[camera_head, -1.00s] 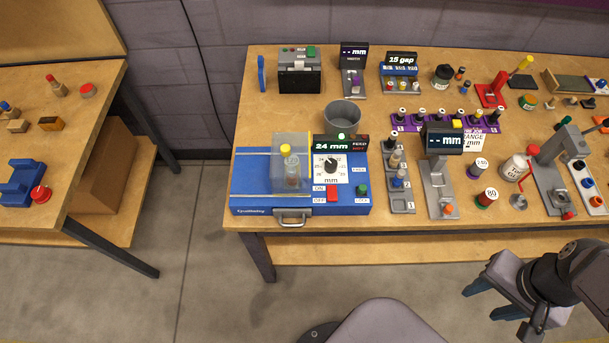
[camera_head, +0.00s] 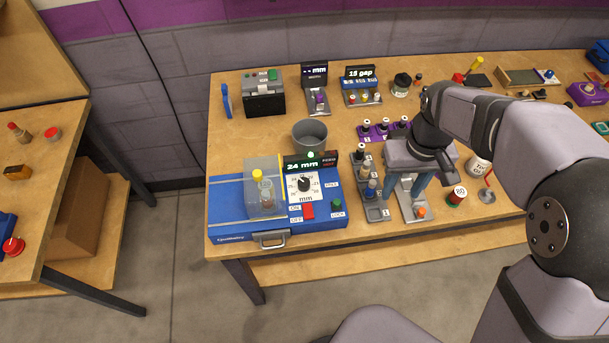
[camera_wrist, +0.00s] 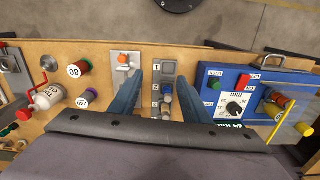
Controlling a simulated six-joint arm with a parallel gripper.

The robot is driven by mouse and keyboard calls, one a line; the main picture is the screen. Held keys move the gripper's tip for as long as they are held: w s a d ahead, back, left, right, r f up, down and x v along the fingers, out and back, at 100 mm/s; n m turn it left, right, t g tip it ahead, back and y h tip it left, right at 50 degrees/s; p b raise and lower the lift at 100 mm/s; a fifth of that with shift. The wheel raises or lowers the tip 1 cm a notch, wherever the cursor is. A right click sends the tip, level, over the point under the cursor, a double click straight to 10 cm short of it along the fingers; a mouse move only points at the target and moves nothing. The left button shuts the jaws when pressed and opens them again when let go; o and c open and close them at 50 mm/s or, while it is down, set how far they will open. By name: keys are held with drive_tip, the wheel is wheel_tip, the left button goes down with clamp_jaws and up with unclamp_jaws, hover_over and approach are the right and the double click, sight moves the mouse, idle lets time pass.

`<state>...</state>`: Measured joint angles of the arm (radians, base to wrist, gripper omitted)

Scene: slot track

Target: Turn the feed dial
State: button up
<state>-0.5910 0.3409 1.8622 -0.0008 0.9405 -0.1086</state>
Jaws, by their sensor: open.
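The feed dial (camera_head: 304,184) is a black knob on a white scale plate, on the blue machine (camera_head: 230,232) at the table's front left. The green display (camera_head: 303,163) above it reads 24 mm. The dial also shows at the right in the wrist view (camera_wrist: 235,108). My gripper (camera_head: 404,192) is open and empty, fingers down, right of the blue machine and apart from the dial. In the wrist view my fingers (camera_wrist: 160,92) stand on either side of the grey stepped holder. My wrist hides part of the gauge stand behind it.
A red switch (camera_head: 308,211) and a green lock knob (camera_head: 336,205) sit close to the dial. A clear cover (camera_head: 263,190) stands left of it, a grey cup (camera_head: 309,135) behind. A grey holder with pegs (camera_head: 375,212) stands between my gripper and the machine.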

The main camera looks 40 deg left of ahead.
drive_tip(key=s+a+n, duration=0.2)
drive_tip(key=a+n, duration=0.1)
drive_tip(key=a, duration=0.8)
drive_tip(key=n+p, duration=0.1)
drive_tip(key=n, duration=0.2)
hover_over(304, 182)
drive_tip(key=shift+f, duration=0.1)
drive_tip(key=shift+f+p, duration=1.35)
drive_tip(key=shift+f, duration=2.3)
drive_tip(key=c, duration=1)
